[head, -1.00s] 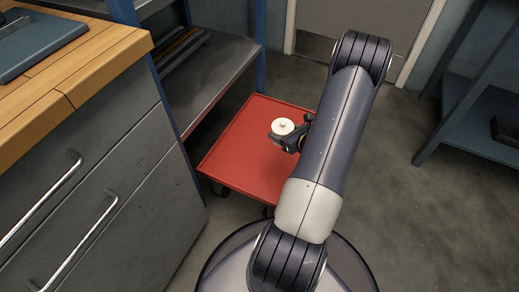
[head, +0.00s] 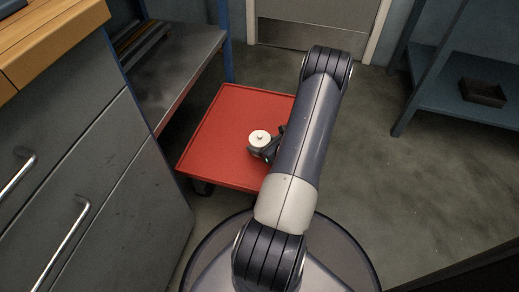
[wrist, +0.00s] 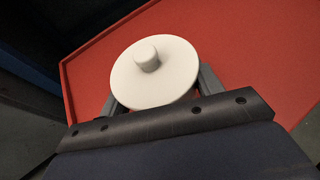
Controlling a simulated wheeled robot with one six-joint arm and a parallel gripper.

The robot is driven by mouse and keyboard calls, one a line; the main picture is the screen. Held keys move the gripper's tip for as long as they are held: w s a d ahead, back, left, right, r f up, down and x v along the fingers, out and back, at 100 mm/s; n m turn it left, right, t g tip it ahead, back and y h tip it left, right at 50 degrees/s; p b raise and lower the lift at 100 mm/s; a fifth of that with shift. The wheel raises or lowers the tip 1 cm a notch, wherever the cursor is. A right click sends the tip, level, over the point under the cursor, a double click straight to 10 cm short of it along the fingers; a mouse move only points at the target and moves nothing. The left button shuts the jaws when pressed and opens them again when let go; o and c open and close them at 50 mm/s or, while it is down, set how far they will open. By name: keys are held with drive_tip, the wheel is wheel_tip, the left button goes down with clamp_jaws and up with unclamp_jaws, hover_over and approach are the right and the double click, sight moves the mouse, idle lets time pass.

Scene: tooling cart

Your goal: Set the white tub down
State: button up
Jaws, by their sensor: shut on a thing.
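The white tub (head: 259,137) is small and round, with a knob on its lid. My gripper (head: 263,151) is shut on it, over the red top of the cart (head: 218,124). In the wrist view the tub (wrist: 172,76) sits between the two fingers of my gripper (wrist: 160,97), its lid facing the camera. The lid hides most of the fingertips and the tub's underside. I cannot tell whether the tub touches the cart top.
The cart's red top is otherwise bare, with a low rim. A metal shelf unit (head: 176,70) stands close on its left, and a grey drawer cabinet (head: 110,190) at the near left. Open floor (head: 360,150) lies to the right. A blue shelf (head: 455,92) holds a dark tray (head: 482,93).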

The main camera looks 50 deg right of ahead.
drive_tip(key=shift+f+b, duration=0.35)
drive_tip(key=shift+f, duration=0.9)
drive_tip(key=shift+f, duration=0.15)
drive_tip(key=o, duration=1)
drive_tip(key=shift+s+r, duration=0.15)
drive_tip(key=shift+r, duration=0.15)
drive_tip(key=p+v, duration=0.4)
drive_tip(key=v, duration=0.6)
drive_tip(key=shift+s+r, duration=0.1)
drive_tip(key=shift+r, duration=0.05)
drive_tip(key=shift+s+r, duration=0.15)
drive_tip(key=shift+s, duration=0.5)
